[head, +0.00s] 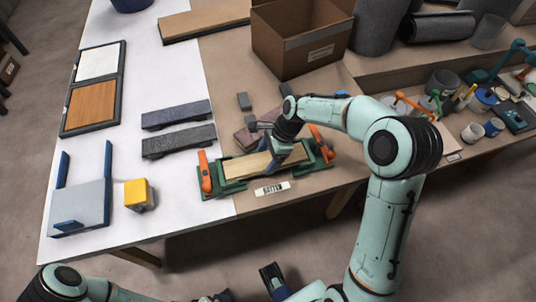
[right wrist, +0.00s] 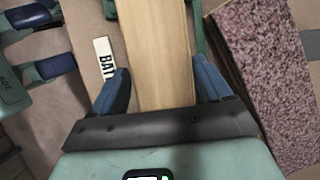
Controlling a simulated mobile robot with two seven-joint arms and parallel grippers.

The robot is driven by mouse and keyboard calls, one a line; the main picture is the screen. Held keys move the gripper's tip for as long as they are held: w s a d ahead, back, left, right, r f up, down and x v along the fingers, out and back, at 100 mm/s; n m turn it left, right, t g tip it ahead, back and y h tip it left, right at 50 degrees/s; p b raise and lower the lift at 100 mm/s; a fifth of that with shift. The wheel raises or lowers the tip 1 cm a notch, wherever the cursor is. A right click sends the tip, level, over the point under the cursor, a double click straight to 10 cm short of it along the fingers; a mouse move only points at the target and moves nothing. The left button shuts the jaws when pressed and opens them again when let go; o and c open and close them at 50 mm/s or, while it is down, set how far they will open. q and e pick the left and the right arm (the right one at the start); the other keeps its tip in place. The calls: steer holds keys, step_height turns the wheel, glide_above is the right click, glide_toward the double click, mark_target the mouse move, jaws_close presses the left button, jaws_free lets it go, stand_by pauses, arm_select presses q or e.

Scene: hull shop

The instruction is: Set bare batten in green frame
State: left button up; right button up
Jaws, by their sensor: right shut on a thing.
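The bare batten (head: 250,163), a pale wooden strip, lies lengthwise along the green frame (head: 208,188), within its outline in the head view. I cannot tell whether it rests fully on the frame's bed. My right gripper (head: 283,152) is shut on the batten near its right part. In the right wrist view, the batten (right wrist: 158,50) runs between the two blue fingers. The frame has an orange clamp at its left end (head: 204,172) and another at its right end (head: 320,144). My left gripper (head: 247,286) is low at the picture's bottom, open and empty, with its fingers apart.
A "BATTEN" label (head: 272,188) lies at the table's front edge. Two dark covered strips (head: 178,142) lie left of the frame. A yellow block (head: 139,194) and a blue-edged stand (head: 80,205) are farther left. A cardboard box (head: 300,45) stands behind.

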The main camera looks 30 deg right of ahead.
arm_select(q)
steer(key=shift+f, duration=0.1)
arm_select(e)
steer(key=shift+f, duration=0.3)
stand_by(0.3)
steer(key=o, duration=1.1)
steer(key=shift+r, duration=0.15)
step_height(320, 180, up, 4)
steer(key=p, duration=0.3)
steer(key=shift+p, duration=0.3)
steer(key=shift+r+p, duration=1.1)
steer(key=shift+r, duration=0.3)
arm_select(q)
step_height(320, 180, up, 6)
steer(key=w, duration=0.2)
steer(key=shift+s, duration=0.1)
